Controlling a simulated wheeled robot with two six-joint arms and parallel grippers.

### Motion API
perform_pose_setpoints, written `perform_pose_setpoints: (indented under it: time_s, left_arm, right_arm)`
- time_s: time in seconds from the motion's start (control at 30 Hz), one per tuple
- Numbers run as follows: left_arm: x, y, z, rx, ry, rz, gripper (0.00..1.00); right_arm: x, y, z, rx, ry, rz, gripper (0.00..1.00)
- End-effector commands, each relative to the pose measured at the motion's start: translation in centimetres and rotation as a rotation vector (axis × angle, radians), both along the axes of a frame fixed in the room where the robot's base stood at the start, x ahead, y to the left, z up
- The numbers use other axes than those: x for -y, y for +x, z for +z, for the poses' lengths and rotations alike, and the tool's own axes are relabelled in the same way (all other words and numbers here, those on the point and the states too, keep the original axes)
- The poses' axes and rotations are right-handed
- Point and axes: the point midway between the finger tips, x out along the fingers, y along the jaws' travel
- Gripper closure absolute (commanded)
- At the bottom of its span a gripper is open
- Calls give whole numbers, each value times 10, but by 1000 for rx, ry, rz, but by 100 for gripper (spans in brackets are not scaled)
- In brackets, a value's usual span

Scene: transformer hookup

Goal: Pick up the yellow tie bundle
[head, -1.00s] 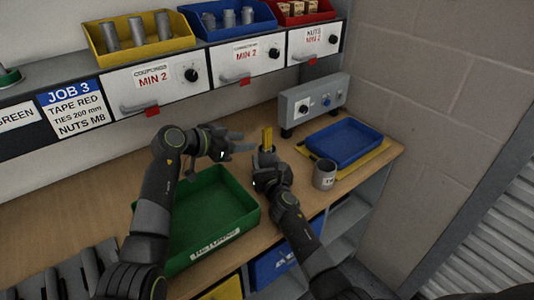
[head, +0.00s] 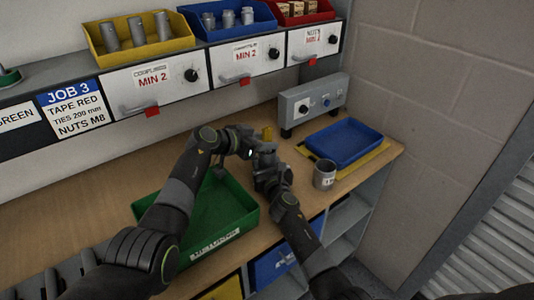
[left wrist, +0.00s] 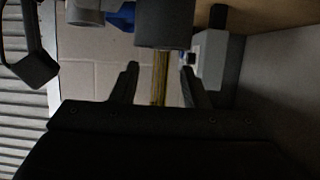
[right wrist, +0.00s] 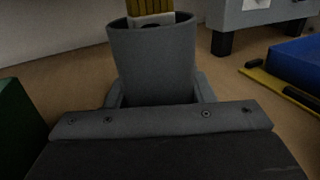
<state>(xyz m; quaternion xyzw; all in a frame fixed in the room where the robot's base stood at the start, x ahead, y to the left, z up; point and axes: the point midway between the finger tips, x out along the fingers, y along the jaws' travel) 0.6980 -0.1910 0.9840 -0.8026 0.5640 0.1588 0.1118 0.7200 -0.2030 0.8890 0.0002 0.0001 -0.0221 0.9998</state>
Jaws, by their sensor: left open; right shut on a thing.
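The yellow tie bundle (head: 267,133) stands upright in a grey cylindrical holder (right wrist: 152,65). It also shows in the right wrist view (right wrist: 148,6), rising out of the holder's mouth. My right gripper (head: 266,163) is shut on the holder and keeps it upright, apparently above the bench. My left gripper (head: 250,143) is open beside the bundle. In the left wrist view its two fingers lie on either side of the bundle (left wrist: 160,82), with a gap visible on each side. The holder (left wrist: 165,24) is beyond the fingertips there.
A green returns tray (head: 225,208) lies below my left arm. A grey mug (head: 324,174) and a blue tray (head: 345,142) on a yellow mat stand to the right. A grey control box (head: 313,104) is behind. Drawers and bins line the shelf above.

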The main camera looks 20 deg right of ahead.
Motion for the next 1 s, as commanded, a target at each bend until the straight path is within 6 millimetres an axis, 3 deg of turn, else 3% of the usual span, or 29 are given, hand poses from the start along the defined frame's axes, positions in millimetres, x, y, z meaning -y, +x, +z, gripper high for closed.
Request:
perform_pose_setpoints:
  time_s: [0.57,0.87,1.0]
  left_arm:
    - [11,4,-6,-1,2,2,59]
    - [11,4,-6,-1,2,2,98]
    - [11,4,-6,-1,2,2,100]
  right_arm:
    - [0,0,0,-1,0,0,74]
    - [0,0,0,-1,0,0,74]
    - [0,0,0,-1,0,0,74]
